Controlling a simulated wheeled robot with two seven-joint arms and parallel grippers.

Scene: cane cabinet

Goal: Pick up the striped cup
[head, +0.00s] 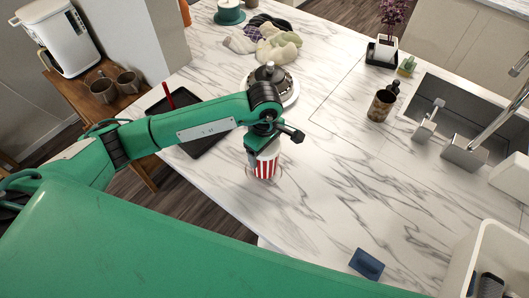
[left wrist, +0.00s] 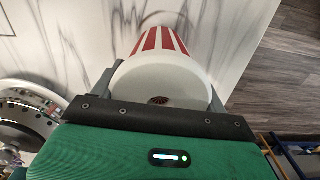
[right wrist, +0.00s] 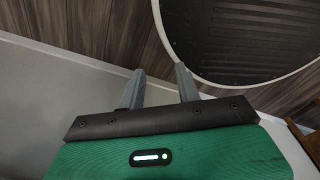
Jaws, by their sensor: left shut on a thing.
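The red-and-white striped cup (head: 265,166) is upright at the left part of the marble counter in the head view. My left gripper (head: 261,148) is above it, shut on its upper part. In the left wrist view the cup (left wrist: 160,72) sits between the two fingers, its pale rim towards the palm and its stripes beyond. I cannot tell whether its base touches the counter. My right gripper (right wrist: 160,80) is open and empty in the right wrist view, its fingers apart; it does not show in the head view.
A dark tray (head: 194,143) and a plate with a dark-topped lid (head: 270,74) lie close to my left arm. Cloths (head: 278,47), a brown bottle (head: 381,103), a sink (head: 470,118) and a blue block (head: 366,264) are further off. The counter's middle is clear.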

